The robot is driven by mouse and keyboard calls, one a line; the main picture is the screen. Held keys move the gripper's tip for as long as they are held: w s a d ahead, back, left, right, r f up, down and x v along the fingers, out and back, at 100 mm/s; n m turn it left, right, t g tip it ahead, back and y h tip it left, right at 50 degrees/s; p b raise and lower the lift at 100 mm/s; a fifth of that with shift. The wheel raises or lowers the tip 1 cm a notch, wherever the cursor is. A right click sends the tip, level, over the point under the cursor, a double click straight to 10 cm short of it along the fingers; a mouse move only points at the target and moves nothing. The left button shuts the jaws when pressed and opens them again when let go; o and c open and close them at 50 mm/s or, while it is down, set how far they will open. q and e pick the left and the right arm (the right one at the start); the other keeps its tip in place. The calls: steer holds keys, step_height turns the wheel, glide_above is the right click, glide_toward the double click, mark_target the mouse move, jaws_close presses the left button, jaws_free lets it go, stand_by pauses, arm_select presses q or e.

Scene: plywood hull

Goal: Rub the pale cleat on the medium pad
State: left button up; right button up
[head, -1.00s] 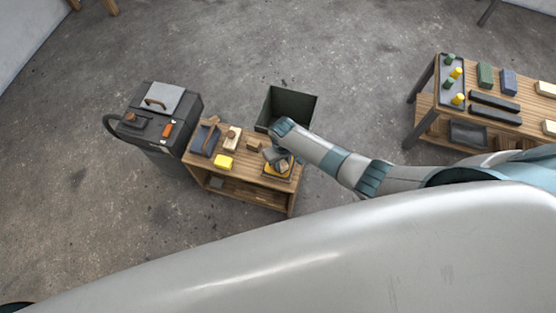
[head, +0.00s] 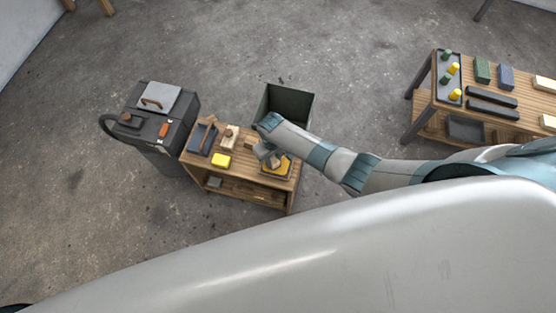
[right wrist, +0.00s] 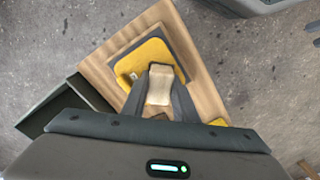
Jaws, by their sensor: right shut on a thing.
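The pale cleat (right wrist: 160,85) is a light wooden block between the two dark fingers of my right gripper (right wrist: 162,92). My right gripper is shut on it. In the right wrist view it overlaps the near edge of a yellow pad with a dark grey border (right wrist: 150,56); I cannot tell whether it touches. The pad also shows in the head view (head: 277,168), on the right end of the low wooden bench (head: 248,189). My right gripper (head: 263,152) is above the bench there, by the pad's left side, and hides the cleat. My left gripper is out of view.
On the bench are a yellow block (head: 221,160), a pale wooden piece (head: 228,136) and a dark blue-grey pad (head: 196,143). A dark open bin (head: 290,101) stands behind it, a grey machine (head: 150,122) to the left. Another bench (head: 478,116) is at right.

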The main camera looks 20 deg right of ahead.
steer(key=shift+w+a, duration=0.1)
steer(key=shift+a, duration=0.2)
steer(key=shift+d, duration=0.15)
steer(key=shift+s+d+r+p, duration=0.15)
steer(key=shift+s+d+p, duration=0.3)
steer(key=shift+d+p, duration=0.3)
steer(key=shift+s+d+p, duration=0.5)
steer(key=shift+d+p, duration=0.05)
steer(key=shift+d, duration=0.1)
steer(key=shift+a, duration=0.1)
steer(key=shift+w+a+b, duration=0.35)
steer(key=shift+w+a, duration=0.2)
steer(key=shift+a, duration=0.2)
steer(key=shift+w+a+b, duration=0.35)
steer(key=shift+w+a, duration=0.15)
steer(key=shift+a, duration=0.2)
steer(key=shift+s, duration=0.1)
